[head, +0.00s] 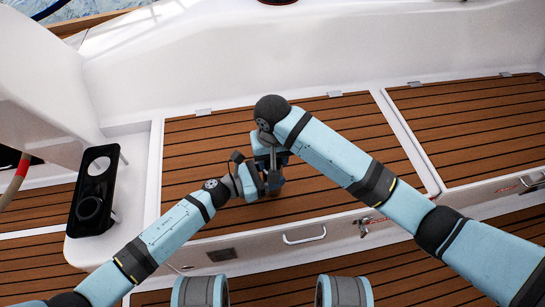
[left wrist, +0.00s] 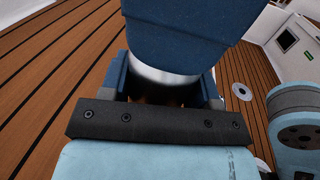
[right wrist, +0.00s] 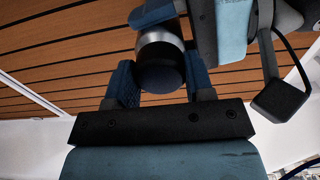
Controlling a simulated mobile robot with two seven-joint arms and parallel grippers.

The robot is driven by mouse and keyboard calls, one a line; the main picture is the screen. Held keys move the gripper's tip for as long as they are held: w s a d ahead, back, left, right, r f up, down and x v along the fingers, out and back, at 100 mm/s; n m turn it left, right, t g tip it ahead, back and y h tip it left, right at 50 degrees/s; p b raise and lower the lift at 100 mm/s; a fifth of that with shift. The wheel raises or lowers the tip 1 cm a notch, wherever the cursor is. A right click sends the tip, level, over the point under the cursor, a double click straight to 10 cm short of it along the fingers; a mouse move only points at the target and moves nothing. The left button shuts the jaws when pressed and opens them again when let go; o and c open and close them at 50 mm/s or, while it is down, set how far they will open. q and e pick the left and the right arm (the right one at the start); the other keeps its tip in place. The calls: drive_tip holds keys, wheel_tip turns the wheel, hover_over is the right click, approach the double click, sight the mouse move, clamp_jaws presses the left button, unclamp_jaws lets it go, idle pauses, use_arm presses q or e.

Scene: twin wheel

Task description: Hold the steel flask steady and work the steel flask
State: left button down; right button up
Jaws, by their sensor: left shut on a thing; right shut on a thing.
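The steel flask shows in the right wrist view (right wrist: 160,43) as a short cylinder with a bright metal band and a dark round end. My right gripper (right wrist: 160,80) is shut on that dark end, one blue finger on each side. My left gripper (left wrist: 163,88) is shut on the metal body, which shows in the left wrist view (left wrist: 160,76) between its fingers. A large dark blue shape, apparently a right finger, covers the flask's upper part there. In the head view, the left gripper (head: 271,181) and right gripper (head: 270,157) meet closely and mostly hide the flask.
Slatted wooden seat panels (head: 195,165) with white edges surround the grippers. A black holder with round openings (head: 95,190) is at the left. The wood left of the grippers is clear.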

drive_tip(key=m, duration=0.5)
drive_tip(key=shift+m, duration=0.3)
drive_tip(key=o, duration=0.9)
drive_tip(key=shift+r, duration=2.3)
drive_tip(key=shift+c, duration=0.3)
